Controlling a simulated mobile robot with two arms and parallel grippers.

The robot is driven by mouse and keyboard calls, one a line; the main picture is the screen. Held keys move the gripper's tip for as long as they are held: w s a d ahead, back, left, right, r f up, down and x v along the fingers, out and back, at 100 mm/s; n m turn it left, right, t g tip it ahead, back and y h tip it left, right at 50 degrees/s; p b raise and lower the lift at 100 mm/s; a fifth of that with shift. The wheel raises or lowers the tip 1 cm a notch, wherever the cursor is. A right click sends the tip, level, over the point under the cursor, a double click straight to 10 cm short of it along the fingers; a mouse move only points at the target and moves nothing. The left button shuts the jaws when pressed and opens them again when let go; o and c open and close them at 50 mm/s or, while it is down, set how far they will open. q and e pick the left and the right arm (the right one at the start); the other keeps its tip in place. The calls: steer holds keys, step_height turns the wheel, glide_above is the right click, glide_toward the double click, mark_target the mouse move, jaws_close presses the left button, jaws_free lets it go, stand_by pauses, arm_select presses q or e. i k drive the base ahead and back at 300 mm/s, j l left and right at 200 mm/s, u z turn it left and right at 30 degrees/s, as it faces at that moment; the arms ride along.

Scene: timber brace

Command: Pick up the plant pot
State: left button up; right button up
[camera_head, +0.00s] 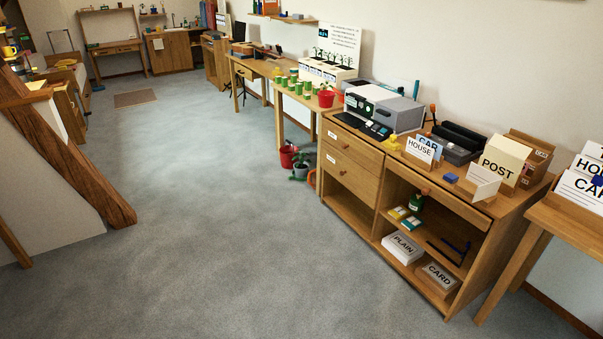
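Several plant pots show in the head view, and I cannot tell which one the task means. A red pot with a green plant (326,98) stands on the narrow table along the wall. A grey pot with a leafy plant (300,173) stands on the floor beside that table. A red bucket-like pot (287,158) stands on the floor just behind the grey one. Neither of my grippers is in view.
A wooden cabinet (352,150) with a printer (383,105) on top stands at right, close to the floor pots. Green cans (295,86) line the narrow table (296,100). A timber brace (70,150) slants at left. The carpet (190,200) between is clear.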

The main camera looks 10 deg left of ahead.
mark_target(301, 170)
steer(key=i+j+u, duration=0.4)
steer(key=i, duration=0.45)
steer(key=i+u, duration=0.4)
steer(key=i, duration=0.5)
steer(key=i+z, duration=0.25)
steer(key=i, duration=0.35)
steer(key=i+j+z, duration=0.25)
steer(key=i, duration=0.35)
